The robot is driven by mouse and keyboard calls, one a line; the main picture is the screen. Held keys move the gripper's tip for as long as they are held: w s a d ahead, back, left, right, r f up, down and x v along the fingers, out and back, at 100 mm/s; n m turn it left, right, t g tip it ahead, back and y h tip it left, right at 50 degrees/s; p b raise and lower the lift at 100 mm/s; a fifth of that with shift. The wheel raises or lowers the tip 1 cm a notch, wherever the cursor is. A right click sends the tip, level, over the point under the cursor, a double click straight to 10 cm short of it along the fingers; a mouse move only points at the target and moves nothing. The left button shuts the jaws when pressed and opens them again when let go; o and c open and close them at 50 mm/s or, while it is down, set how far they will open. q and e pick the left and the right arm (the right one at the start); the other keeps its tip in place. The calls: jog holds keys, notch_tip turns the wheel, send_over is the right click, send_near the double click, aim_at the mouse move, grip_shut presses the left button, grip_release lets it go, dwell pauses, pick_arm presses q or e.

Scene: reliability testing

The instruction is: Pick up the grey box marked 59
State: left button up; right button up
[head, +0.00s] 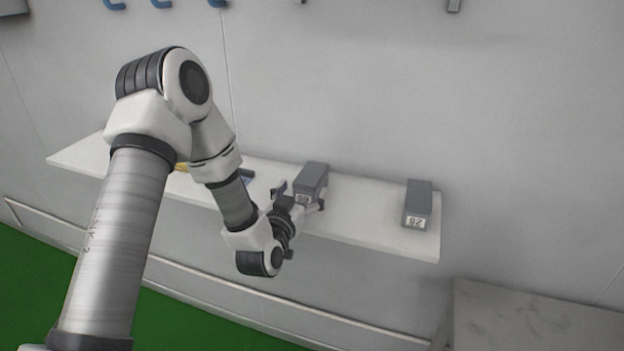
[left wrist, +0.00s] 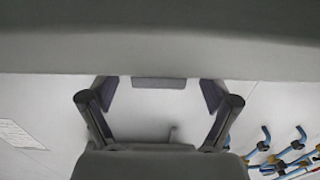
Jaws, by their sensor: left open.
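A grey box (head: 313,180) with a small white label stands on the white shelf in the head view. Its number is blurred and partly covered but looks like 59. My left gripper (head: 300,197) is open in front of it, one finger towards each side of the box. I cannot tell whether the fingers touch it. In the left wrist view the open fingers (left wrist: 158,97) have a grey shape (left wrist: 158,83) between their tips, probably part of the box. My right gripper is out of view.
The white shelf (head: 380,233) runs along the wall. Another grey box (head: 418,200), its label seemingly 82 or 92, stands near the shelf's right end. Blue hooks (left wrist: 266,137) are on the wall.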

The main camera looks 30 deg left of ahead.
pick_arm(q)
jog(key=x, duration=0.2)
jog(key=f+x, duration=0.1)
jog(key=x, duration=0.2)
jog(key=shift+f+p, duration=0.1)
jog(key=shift+p, duration=0.3)
jog(key=shift+s+d, duration=0.1)
jog(key=shift+s, duration=0.25)
jog(key=shift+r, duration=0.25)
jog(key=c, duration=0.5)
jog(key=shift+f, duration=0.1)
jog(key=c, duration=1.1)
jog(key=shift+c, duration=0.2)
jog(key=shift+w, duration=0.1)
